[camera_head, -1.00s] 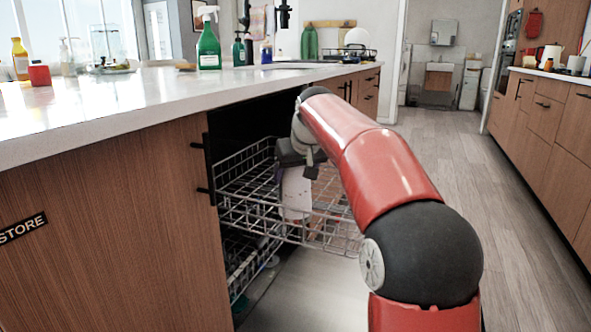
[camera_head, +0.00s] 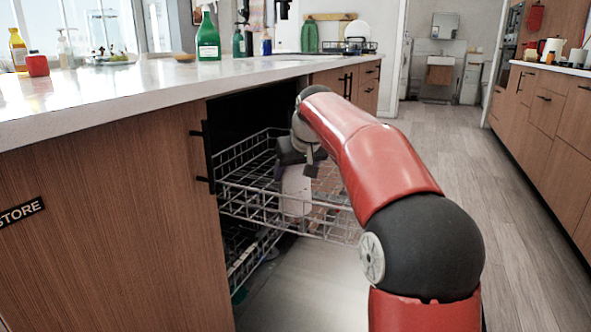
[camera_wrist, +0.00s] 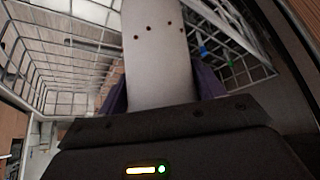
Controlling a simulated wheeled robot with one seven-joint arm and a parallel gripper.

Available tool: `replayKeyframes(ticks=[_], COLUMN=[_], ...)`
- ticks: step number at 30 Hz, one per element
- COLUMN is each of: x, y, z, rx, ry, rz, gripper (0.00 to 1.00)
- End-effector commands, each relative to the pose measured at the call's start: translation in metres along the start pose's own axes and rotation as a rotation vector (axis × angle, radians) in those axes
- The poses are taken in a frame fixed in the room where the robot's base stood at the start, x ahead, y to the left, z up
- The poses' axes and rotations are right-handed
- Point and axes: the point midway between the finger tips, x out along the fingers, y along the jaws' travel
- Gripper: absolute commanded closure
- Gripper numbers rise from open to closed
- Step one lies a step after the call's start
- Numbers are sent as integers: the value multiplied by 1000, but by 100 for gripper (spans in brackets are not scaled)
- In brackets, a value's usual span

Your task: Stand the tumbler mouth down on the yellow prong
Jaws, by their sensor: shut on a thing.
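The tumbler is pale, almost white (camera_head: 296,190), and a few small dark dots show on it in the wrist view (camera_wrist: 155,60). My gripper (camera_head: 298,166) is shut on the tumbler, with a purple finger on each side of it in the wrist view (camera_wrist: 160,92). The tumbler hangs below the gripper at the upper dishwasher rack (camera_head: 240,195). I cannot tell whether it touches the rack or which end is its mouth. Small blue and green bits (camera_wrist: 204,50) show on the rack wires beside it. I cannot make out the yellow prong.
Wire rack walls (camera_wrist: 45,65) surround the tumbler. A lower rack (camera_head: 245,262) sits beneath. The floor (camera_head: 470,160) at the right is clear.

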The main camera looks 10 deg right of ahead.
Motion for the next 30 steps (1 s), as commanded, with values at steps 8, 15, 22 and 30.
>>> replayKeyframes(ticks=[8,15,22,30], x=[1,1,2,-30], y=[0,0,0,0], z=[0,1,1,-1], rx=[0,0,0,0], ry=[2,1,-2,2], rz=[0,0,0,1], gripper=[64,7,7,7])
